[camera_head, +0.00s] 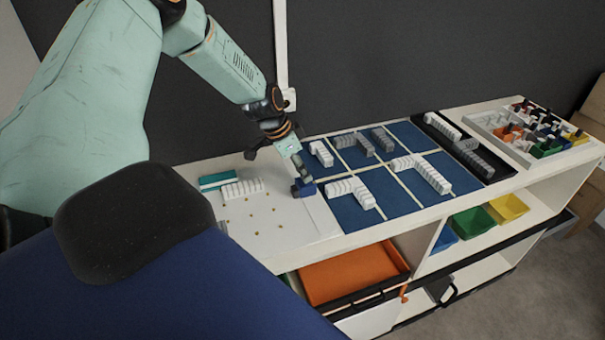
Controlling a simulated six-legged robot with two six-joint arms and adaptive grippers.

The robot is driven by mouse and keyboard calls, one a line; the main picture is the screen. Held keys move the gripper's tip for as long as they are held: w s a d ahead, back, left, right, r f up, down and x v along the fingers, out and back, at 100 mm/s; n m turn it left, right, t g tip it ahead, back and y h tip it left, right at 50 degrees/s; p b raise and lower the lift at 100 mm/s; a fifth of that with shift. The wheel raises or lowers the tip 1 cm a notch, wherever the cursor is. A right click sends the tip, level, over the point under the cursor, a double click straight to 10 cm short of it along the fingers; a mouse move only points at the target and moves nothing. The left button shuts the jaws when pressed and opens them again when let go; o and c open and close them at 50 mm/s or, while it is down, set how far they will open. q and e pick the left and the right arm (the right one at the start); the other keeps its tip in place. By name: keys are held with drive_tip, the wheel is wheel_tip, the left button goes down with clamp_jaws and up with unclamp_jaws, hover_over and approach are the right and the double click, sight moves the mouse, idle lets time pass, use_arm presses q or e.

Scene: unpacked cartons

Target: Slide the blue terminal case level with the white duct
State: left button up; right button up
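The blue terminal case (304,189) is a small dark-blue block on the white board, near that board's right edge. My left gripper (301,174) reaches down from above, with its tip right at the case. Its fingers are small and dark here, so I cannot tell whether they grip the case or only touch it. A white duct (281,45) runs vertically down the dark wall behind the bench and ends at a small white box. The case is in front of it and slightly right in the picture. My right gripper is not in view.
The white board (265,220) carries a white terminal strip (242,188) and a teal case (219,180). Blue mats (355,213) with white and grey strips lie to the right. A black tray (490,165) and a parts tray (490,120) stand further right. An orange drawer (350,272) is below.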

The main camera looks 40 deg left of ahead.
use_arm(q)
drive_tip(key=shift+w+d+f, duration=0.3)
drive_tip(key=shift+f, duration=0.15)
drive_tip(key=shift+a, duration=0.15)
drive_tip(key=shift+c, duration=0.2)
drive_tip(key=shift+s, duration=0.1)
drive_tip(key=shift+c, duration=0.7)
drive_tip(key=c, duration=0.4)
clamp_jaws()
